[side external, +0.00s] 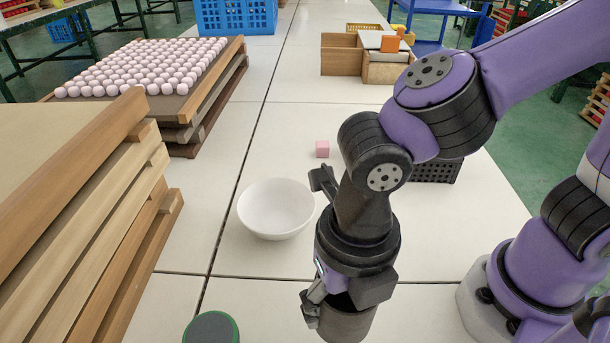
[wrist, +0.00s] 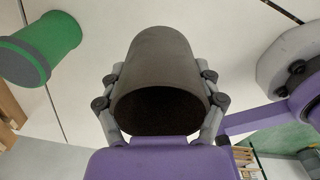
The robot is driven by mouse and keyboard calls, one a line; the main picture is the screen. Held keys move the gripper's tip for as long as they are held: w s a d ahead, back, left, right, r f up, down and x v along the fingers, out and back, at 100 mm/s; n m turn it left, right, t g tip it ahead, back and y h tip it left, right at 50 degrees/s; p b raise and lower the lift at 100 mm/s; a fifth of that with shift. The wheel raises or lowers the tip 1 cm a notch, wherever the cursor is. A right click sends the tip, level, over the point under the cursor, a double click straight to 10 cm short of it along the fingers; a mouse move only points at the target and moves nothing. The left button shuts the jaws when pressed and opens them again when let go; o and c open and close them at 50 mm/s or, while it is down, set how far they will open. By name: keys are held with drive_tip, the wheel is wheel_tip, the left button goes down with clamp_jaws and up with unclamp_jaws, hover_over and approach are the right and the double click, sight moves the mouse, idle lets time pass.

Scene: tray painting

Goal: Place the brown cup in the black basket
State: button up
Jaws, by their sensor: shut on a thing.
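The brown cup (side external: 346,326) is at the bottom of the side view, below my gripper (side external: 335,300). In the wrist view the brown cup (wrist: 162,75) fills the middle, its dark open mouth facing the camera. The fingers of my gripper (wrist: 160,95) press on both sides of it. I cannot tell whether the cup touches the table. The black basket (side external: 437,170) stands on the table behind my arm, which hides much of it.
Stacked wooden trays (side external: 90,200) line the left. Wooden boxes (side external: 342,58) stand behind.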

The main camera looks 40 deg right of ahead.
drive_tip(key=r, duration=0.2)
drive_tip(key=shift+w+d+r, duration=0.15)
drive_tip(key=shift+w+r, duration=0.15)
drive_tip(key=shift+w, duration=0.1)
drive_tip(key=w+d+r+m, duration=0.2)
drive_tip(key=w+d+m, duration=1)
drive_tip(key=w+d, duration=0.35)
drive_tip(key=d+f+m, duration=0.2)
drive_tip(key=d, duration=0.5)
drive_tip(key=d+f+m, duration=0.2)
drive_tip(key=d, duration=0.6)
drive_tip(key=d+f+m, duration=0.2)
drive_tip(key=d, duration=0.6)
drive_tip(key=shift+w+f, duration=0.15)
drive_tip(key=shift+w, duration=0.15)
drive_tip(key=shift+d+f, duration=0.15)
drive_tip(key=shift+d, duration=0.2)
drive_tip(key=shift+d+f, duration=0.1)
drive_tip(key=shift+f, duration=1.95)
drive_tip(key=shift+f, duration=0.1)
